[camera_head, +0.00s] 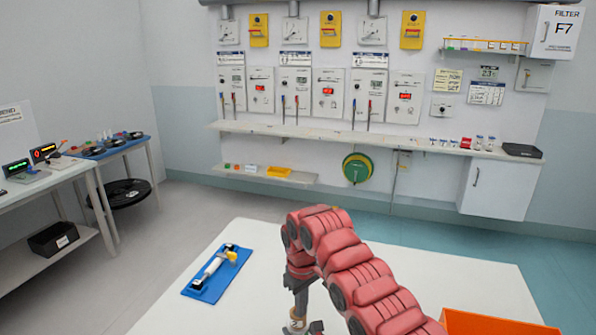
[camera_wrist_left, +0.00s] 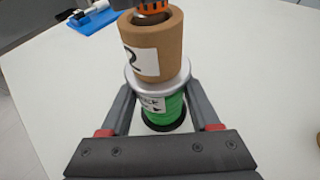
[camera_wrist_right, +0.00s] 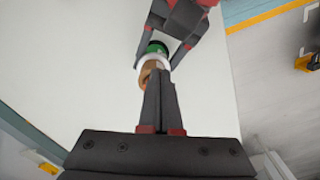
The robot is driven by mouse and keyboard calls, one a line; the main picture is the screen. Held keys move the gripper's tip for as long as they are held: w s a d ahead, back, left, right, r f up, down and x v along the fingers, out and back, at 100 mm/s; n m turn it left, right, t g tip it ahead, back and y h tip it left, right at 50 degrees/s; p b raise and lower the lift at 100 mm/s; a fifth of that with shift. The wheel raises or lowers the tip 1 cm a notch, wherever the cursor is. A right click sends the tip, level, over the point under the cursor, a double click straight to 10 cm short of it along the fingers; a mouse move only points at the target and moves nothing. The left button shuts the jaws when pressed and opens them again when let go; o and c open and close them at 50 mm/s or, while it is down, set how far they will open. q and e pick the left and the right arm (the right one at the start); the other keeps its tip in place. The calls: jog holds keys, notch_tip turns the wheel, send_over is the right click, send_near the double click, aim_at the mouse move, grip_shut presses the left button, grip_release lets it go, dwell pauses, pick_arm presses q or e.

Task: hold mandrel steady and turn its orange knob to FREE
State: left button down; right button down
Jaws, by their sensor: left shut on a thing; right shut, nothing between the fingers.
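The mandrel stands upright on the white table, with a green body (camera_wrist_left: 165,112), a silver flange (camera_wrist_left: 172,82) and a brown core (camera_wrist_left: 160,45) marked 2. Its orange knob (camera_wrist_left: 152,7) is at the top, cut by the left wrist view's edge; no FREE mark is readable. My left gripper (camera_wrist_left: 160,95) is shut on the green body. It also shows in the right wrist view (camera_wrist_right: 163,50). My right gripper (camera_wrist_right: 158,74) is shut and empty, its fingertips over the top of the mandrel and hiding part of it. Whether they touch the knob I cannot tell.
A blue tray (camera_head: 207,287) with a white and yellow tool lies on the white table (camera_head: 255,240), left of my arm. An orange bin (camera_head: 490,322) stands at the front right. A side bench with devices is at the left.

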notch_tip(320, 180, up, 6)
dwell(0.5)
pick_arm(q)
jog(key=shift+f, duration=0.1)
pick_arm(e)
jog(key=shift+w+d+f, duration=0.2)
jog(key=shift+d+f, duration=0.1)
jog(key=shift+f, duration=0.65)
jog(key=shift+w+d+f, duration=0.25)
jog(key=shift+f, duration=0.75)
jog(key=shift+w+d+f, duration=0.2)
jog(key=shift+d+f, duration=0.1)
jog(key=shift+f, duration=0.65)
jog(key=shift+w+a, duration=0.25)
jog(key=shift+a, duration=0.2)
